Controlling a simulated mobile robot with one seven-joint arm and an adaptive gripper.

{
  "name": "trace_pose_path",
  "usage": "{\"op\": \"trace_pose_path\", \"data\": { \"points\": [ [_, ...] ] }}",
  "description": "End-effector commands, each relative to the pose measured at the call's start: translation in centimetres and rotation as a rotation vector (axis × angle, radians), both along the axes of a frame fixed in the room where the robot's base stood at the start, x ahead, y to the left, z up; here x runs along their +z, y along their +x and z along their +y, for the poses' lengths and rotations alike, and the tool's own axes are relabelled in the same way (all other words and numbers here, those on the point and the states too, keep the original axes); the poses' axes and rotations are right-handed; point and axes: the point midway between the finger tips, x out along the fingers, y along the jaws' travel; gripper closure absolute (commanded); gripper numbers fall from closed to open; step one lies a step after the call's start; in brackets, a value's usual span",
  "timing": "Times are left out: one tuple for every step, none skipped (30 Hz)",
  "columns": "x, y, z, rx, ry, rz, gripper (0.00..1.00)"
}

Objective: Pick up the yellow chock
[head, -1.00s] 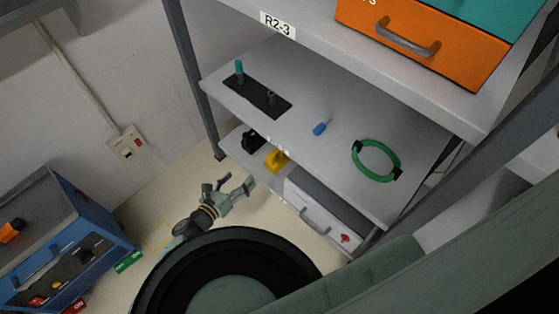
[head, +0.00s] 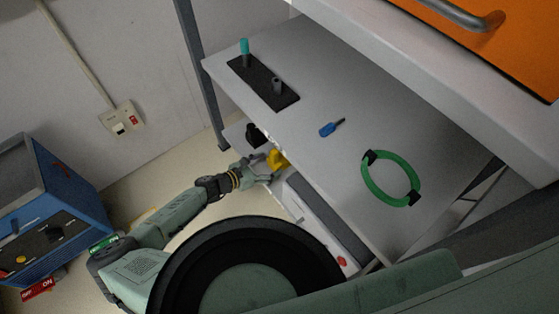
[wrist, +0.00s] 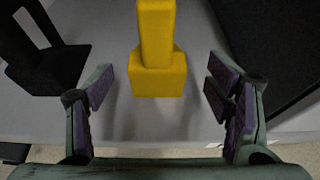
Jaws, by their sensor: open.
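The yellow chock (wrist: 157,72) stands on the grey low shelf, straight ahead in the wrist view, with a wide block at its base and a narrower upright part above. In the head view the yellow chock (head: 278,160) is partly hidden by the shelf above and by my gripper. My gripper (wrist: 160,90) is open and empty, with one finger on each side of the chock in the picture. The fingers look apart from it. In the head view my gripper (head: 266,168) is at the low shelf's front edge, beside the chock.
A black object (wrist: 42,60) stands left of the chock; it also shows in the head view (head: 256,134). A dark box edge (wrist: 265,50) is at right. The shelf above (head: 330,85) holds a black strip, a blue screwdriver (head: 328,129) and a green ring (head: 372,187).

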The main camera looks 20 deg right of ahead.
Motion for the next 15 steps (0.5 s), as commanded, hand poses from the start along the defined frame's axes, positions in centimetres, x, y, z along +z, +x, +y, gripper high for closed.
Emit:
{"op": "trace_pose_path", "data": {
  "points": [
    [-0.1,0.1,-0.3,0.000,0.000,0.000,0.27],
    [-0.2,0.2,-0.4,0.000,0.000,0.000,0.27],
    [-0.3,0.3,-0.7,-0.001,0.000,0.000,0.27],
    [-0.4,0.4,-0.9,-0.001,0.000,0.000,0.27],
    [-0.5,0.5,-1.2,-0.001,0.000,0.000,0.27],
    [-0.8,0.8,-1.8,-0.002,0.000,0.001,0.27],
    [-0.9,1.0,-2.2,-0.001,-0.001,0.002,0.27],
    [-1.2,1.2,-2.5,-0.002,0.001,0.000,0.27],
    [-1.4,1.4,-3.0,-0.001,0.000,0.002,0.27],
    [-1.6,1.6,-3.4,-0.002,0.001,0.001,0.27],
    [-1.7,1.8,-3.7,-0.001,0.000,0.000,0.27],
    [-1.9,1.9,-4.1,-0.001,0.000,0.000,0.27],
    [-2.0,2.0,-4.4,-0.001,0.000,0.000,0.27],
    [-2.1,2.1,-4.5,0.000,0.000,0.000,0.27],
    [-2.1,2.2,-4.7,0.001,0.000,0.001,0.27]
  ]
}}
